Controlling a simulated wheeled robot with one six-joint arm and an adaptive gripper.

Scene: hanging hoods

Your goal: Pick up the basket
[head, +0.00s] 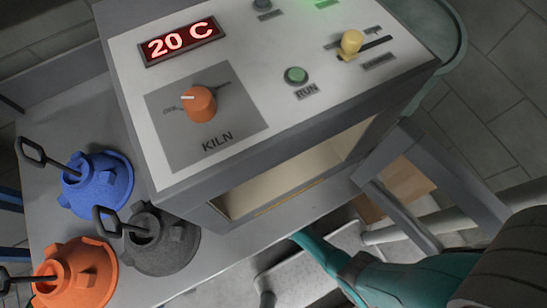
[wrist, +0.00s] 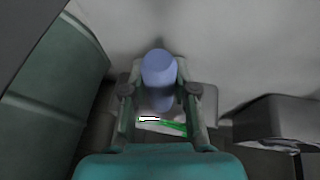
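I cannot make out a basket for certain in either view. In the wrist view, a smooth pale blue rounded cylinder (wrist: 158,68) lies between the two fingers of my gripper (wrist: 157,84). It may be a handle or bar, but what it belongs to is not shown. The fingers are close on both sides of it, and I cannot tell whether they touch it. A small white and green detail (wrist: 165,124) shows between the fingers, nearer the palm. In the head view, my teal arm reaches in from the lower right, and its gripper end is not clear.
A kiln (head: 290,140) reading 20 C, with an open front, stands on a grey table (head: 70,120). Blue (head: 100,185), dark grey (head: 165,245) and orange (head: 85,275) hoods with loop handles stand left. In the wrist view, a dark block (wrist: 280,120) is at right.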

